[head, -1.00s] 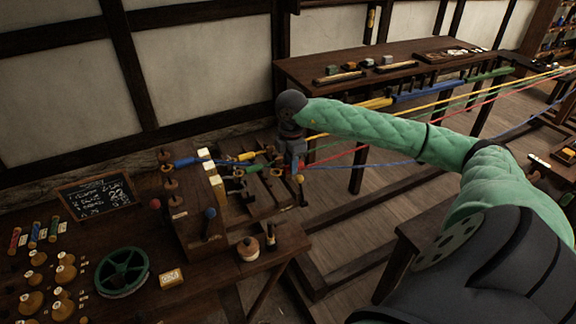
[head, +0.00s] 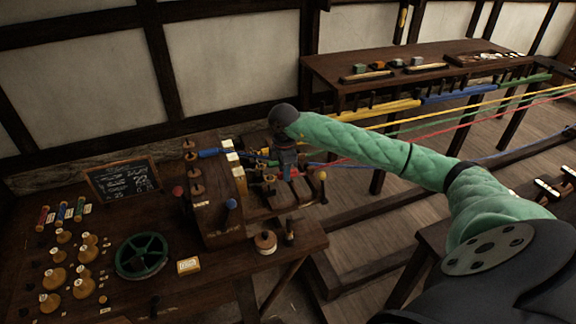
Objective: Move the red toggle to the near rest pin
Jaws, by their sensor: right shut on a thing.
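My right gripper (head: 288,168) points down over the low wooden frame, at the end of the green-sleeved arm. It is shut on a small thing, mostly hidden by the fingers. A bit of red (head: 295,172) shows at the fingertips, apparently the red toggle. The red rope (head: 470,124) runs from near there to the far right. I cannot make out which pin is the near rest pin; the fittings around the gripper are small and dark. My left gripper is not in view.
Yellow, green and blue ropes stretch right, below the back table (head: 440,52). A green wheel (head: 142,256) lies on the bench.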

